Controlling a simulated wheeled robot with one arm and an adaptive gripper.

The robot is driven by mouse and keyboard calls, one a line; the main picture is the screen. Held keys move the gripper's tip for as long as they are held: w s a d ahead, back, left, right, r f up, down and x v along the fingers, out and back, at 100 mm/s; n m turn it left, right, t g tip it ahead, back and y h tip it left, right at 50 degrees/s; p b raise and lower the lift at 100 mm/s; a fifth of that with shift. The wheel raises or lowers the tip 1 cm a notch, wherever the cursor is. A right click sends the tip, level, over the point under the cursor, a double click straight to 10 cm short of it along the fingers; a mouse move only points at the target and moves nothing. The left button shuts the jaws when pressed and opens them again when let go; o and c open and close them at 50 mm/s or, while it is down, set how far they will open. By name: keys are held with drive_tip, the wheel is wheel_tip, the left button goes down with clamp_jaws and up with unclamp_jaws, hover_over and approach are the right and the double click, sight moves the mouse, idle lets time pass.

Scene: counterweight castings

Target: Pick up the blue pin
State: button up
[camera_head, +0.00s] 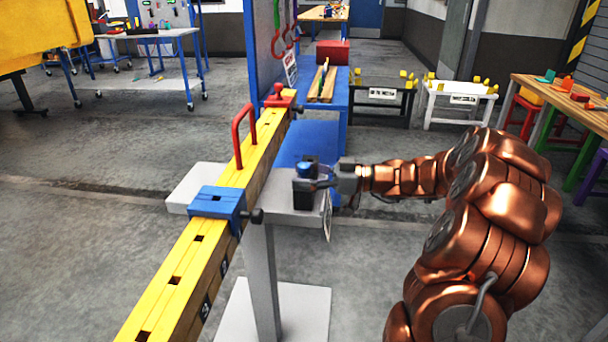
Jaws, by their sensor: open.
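A small blue piece, which looks like the blue pin (304,170), shows at the right end of the grey stand's top (275,210). My gripper (308,184) is at the same spot, reaching in from the right, with its dark fingers around or right beside the blue piece. The jaws are open. The fingers hide the lower part of the blue piece, and I cannot tell whether they touch it.
A long yellow beam (183,272) with square holes crosses the stand. It carries a blue sliding block (217,202) with a black knob (257,216), a red handle (237,140) and a red end block (279,98). A blue bench (338,96) stands behind.

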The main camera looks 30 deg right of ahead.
clamp_jaws()
idle(0.5)
drive_tip(key=shift+r, duration=0.1)
wheel_tip(320, 180, up, 10)
drive_tip(key=shift+f, duration=0.1)
idle(0.4)
drive_tip(key=shift+s+a, duration=0.1)
